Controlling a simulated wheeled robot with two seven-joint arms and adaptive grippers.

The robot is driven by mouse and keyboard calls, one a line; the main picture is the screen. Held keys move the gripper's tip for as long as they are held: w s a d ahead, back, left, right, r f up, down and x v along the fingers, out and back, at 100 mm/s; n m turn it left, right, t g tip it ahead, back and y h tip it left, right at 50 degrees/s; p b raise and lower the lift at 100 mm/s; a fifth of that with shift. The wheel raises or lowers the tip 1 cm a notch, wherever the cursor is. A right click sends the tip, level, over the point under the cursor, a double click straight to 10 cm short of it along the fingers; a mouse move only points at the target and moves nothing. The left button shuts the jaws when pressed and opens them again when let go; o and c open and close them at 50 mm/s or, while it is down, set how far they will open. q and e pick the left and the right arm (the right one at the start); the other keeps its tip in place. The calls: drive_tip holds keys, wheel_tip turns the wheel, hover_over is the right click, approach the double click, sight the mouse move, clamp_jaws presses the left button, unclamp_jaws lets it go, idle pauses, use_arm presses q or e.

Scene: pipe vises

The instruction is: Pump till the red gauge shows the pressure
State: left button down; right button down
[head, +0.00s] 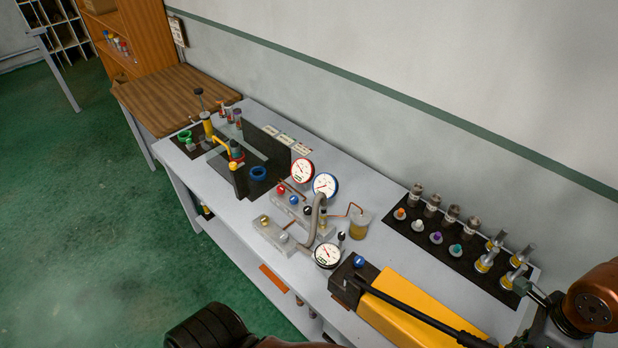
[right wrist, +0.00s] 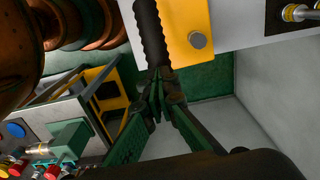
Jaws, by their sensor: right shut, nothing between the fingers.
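The red-rimmed gauge (head: 302,170) stands on the bench beside a blue-rimmed gauge (head: 325,184). Its needle is too small to read surely. A black-rimmed gauge (head: 327,254) sits nearer the pump. The yellow pump (head: 405,312) lies at the bench's front right, with a long black lever (head: 420,317) along it. In the right wrist view, my right gripper (right wrist: 160,98) is shut and empty, its fingertips close to the black ribbed grip (right wrist: 152,35). I cannot tell whether they touch it. My left gripper is not in view.
A blue knob (head: 359,261) is by the pump's head. Red (head: 281,189) and other knobs sit on the clear valve blocks. A black mat (head: 420,241) holds fittings at the back right. A vise (head: 235,163) stands farther left. The wall closes the back.

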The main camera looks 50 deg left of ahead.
drive_tip(key=shift+f, duration=0.2)
drive_tip(key=shift+d+f+b, duration=0.25)
drive_tip(key=shift+f+b, duration=0.65)
drive_tip(key=shift+d+f+b, duration=0.25)
drive_tip(key=shift+f+b, duration=0.6)
drive_tip(key=shift+b, duration=0.05)
drive_tip(key=shift+f, duration=0.25)
drive_tip(key=shift+r, duration=0.1)
drive_tip(key=r, duration=0.1)
drive_tip(key=a+r+p, duration=0.1)
drive_tip(key=r, duration=0.1)
drive_tip(key=shift+r, duration=0.65)
